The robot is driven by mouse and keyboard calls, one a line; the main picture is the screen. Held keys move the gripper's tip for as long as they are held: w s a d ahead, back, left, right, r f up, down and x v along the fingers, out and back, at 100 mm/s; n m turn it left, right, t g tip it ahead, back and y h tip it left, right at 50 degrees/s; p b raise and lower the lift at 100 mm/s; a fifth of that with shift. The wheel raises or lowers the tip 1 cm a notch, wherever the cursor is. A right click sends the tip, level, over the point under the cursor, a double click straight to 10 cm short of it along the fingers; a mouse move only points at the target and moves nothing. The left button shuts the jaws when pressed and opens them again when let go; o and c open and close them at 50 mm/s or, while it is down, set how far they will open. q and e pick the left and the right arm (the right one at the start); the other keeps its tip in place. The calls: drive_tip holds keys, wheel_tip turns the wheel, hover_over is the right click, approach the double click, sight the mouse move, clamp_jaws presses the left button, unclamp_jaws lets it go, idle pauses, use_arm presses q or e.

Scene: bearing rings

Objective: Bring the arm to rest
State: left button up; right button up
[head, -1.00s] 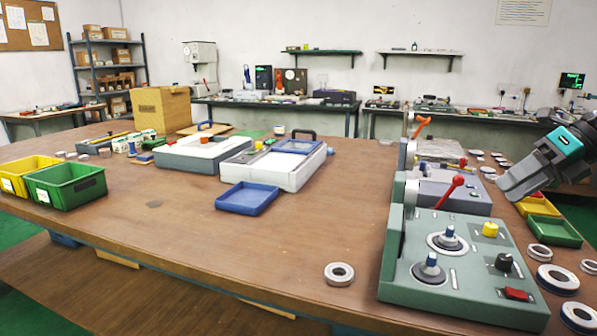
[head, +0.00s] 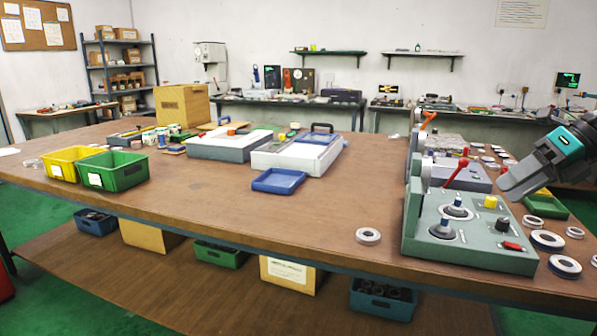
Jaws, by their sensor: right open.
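My right gripper (head: 507,190) comes in from the right edge, raised over the right side of the table. It is open, and nothing shows between its fingers. My left gripper and arm are out of view. A green-grey test fixture (head: 465,252) with two spindles, a yellow knob and a red switch stands below and left of the right gripper. A bearing ring (head: 368,236) lies flat on the table left of the fixture. More rings, such as a dark-edged ring (head: 547,241) and another ring (head: 565,266), lie right of the fixture.
A blue tray (head: 278,182) and white-topped boxes (head: 298,152) stand mid-table. Yellow (head: 62,166) and green (head: 115,170) bins stand at the left. A second fixture with a red lever (head: 461,166) stands behind the first. The front middle of the wooden table (head: 235,220) is clear.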

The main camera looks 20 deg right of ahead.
drive_tip(key=w+a+f+m+t+y+p, duration=0.25)
drive_tip(key=a+f, duration=0.25)
drive_tip(key=a, duration=0.4)
drive_tip(key=w+a+f+m+t+y+p, duration=0.1)
drive_tip(key=w+a+f+m+t+y, duration=0.25)
drive_tip(key=a, duration=0.55)
drive_tip(key=w+a+f+m+y+p, duration=0.1)
drive_tip(key=w+a+f+m+p, duration=0.15)
drive_tip(key=a+f, duration=0.45)
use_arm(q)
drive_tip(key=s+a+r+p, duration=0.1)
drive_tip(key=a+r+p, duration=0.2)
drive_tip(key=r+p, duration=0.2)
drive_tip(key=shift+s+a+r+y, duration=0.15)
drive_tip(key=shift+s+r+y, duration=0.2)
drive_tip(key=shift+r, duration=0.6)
use_arm(e)
drive_tip(key=s+a+f+m+h, duration=0.5)
drive_tip(key=s+m, duration=0.4)
drive_tip(key=m, duration=0.3)
drive_tip(key=s+a+f+m+h, duration=0.6)
drive_tip(key=s+f+m, duration=0.3)
drive_tip(key=m, duration=0.4)
drive_tip(key=shift+a+f+g+h, duration=0.3)
drive_tip(key=shift+f+h, duration=0.1)
drive_tip(key=shift+f, duration=0.3)
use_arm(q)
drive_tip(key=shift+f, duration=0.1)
use_arm(e)
drive_tip(key=shift+s, duration=0.1)
